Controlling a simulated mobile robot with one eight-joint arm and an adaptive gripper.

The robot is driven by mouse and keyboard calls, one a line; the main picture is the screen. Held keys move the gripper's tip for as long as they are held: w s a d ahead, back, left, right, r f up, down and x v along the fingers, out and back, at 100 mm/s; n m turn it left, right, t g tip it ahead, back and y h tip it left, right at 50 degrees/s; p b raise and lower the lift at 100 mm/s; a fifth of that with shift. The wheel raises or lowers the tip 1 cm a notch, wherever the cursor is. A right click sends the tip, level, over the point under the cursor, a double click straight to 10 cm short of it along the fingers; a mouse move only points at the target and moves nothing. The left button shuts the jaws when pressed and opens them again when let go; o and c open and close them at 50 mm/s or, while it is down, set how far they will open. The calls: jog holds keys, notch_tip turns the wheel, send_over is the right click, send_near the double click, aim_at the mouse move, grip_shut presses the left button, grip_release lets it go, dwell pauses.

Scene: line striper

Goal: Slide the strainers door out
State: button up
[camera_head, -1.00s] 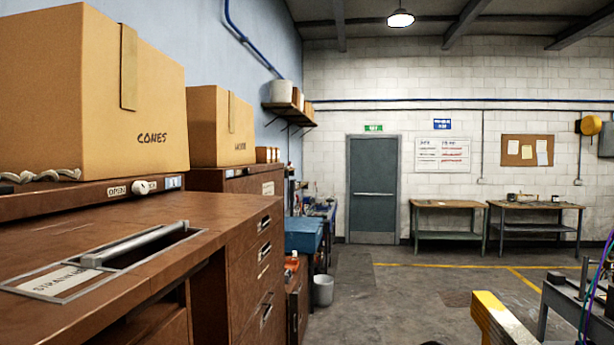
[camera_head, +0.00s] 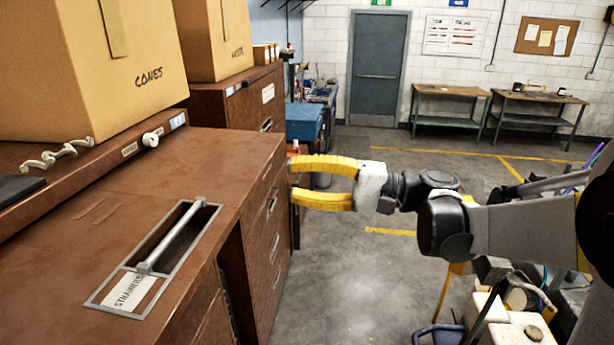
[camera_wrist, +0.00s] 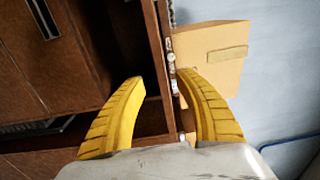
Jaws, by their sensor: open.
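The strainers door lies flat in the brown desk top in the head view. Its white STRAINERS label (camera_head: 129,293) sits at the near end of a grey metal frame with a dark recess, and a light grey bar handle (camera_head: 172,236) spans that recess. My gripper (camera_head: 291,180) has two yellow fingers spread apart with nothing between them. It is beside the cabinet's drawer front, to the right of and beyond the handle, not touching it.
A box marked CONES (camera_head: 85,70) stands on the desk's rear ledge, with a white knob (camera_head: 150,140) by it. The drawer cabinet (camera_head: 268,230) drops off at the desk's right edge. The floor (camera_head: 340,270) to its right is open.

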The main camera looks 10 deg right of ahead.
aim_at(261, 177)
jog(key=shift+x, duration=3.75)
jog(key=shift+d, duration=0.1)
grip_shut()
